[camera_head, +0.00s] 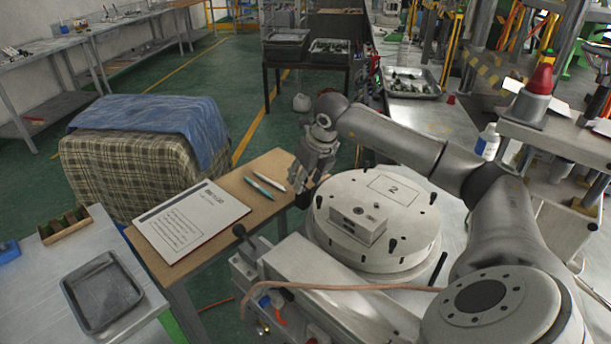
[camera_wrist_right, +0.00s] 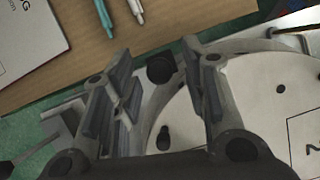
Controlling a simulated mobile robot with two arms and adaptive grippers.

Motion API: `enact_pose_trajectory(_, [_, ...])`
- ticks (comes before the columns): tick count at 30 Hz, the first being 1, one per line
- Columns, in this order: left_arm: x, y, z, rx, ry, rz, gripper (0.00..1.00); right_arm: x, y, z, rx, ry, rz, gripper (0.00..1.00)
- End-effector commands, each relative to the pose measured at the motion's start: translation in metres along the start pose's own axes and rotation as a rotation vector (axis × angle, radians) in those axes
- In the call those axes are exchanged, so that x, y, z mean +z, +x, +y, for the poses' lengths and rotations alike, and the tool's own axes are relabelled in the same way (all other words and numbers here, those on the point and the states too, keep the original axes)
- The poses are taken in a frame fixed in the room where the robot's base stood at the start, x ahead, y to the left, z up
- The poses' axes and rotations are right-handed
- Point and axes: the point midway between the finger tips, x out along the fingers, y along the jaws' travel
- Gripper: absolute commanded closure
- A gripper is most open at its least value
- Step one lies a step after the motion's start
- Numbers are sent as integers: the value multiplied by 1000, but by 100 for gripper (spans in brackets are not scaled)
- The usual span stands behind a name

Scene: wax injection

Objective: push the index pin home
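The round white turntable (camera_head: 375,258) carries a plate marked 2 (camera_head: 395,190), a grey block (camera_head: 358,224) and several black pegs. A dark round knob, seemingly the index pin's head (camera_wrist_right: 160,69), shows in the right wrist view at the turntable's rim. It lies between the spread fingers of my right gripper (camera_wrist_right: 158,80), with a gap on each side. In the head view my right gripper (camera_head: 310,178) is over the turntable's far-left edge, pointing down, and partly hides the dark knob (camera_head: 304,199). How far the pin is in cannot be told. My left gripper is out of view.
A wooden table with a printed sheet (camera_head: 191,219) and two pens (camera_head: 264,183) stands left of the turntable. A lever with a black knob (camera_head: 239,231) rises at the machine's front left. A grey tray (camera_head: 103,293) lies on the near-left bench.

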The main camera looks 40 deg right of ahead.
Motion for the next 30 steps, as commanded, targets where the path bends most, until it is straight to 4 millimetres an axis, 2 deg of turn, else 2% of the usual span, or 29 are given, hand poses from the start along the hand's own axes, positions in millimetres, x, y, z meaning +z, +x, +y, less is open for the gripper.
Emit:
enact_pose_trajectory(9, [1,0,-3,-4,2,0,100,1,-5,-1,-1,0,-4,58])
enact_pose_trajectory(21, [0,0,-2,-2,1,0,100,2,-64,-1,-1,1,-5,58])
enact_pose_trajectory(25, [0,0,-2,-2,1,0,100,1,-74,0,0,0,-2,58])
enact_pose_trajectory(30, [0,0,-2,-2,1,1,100,0,-76,0,0,0,-1,58])
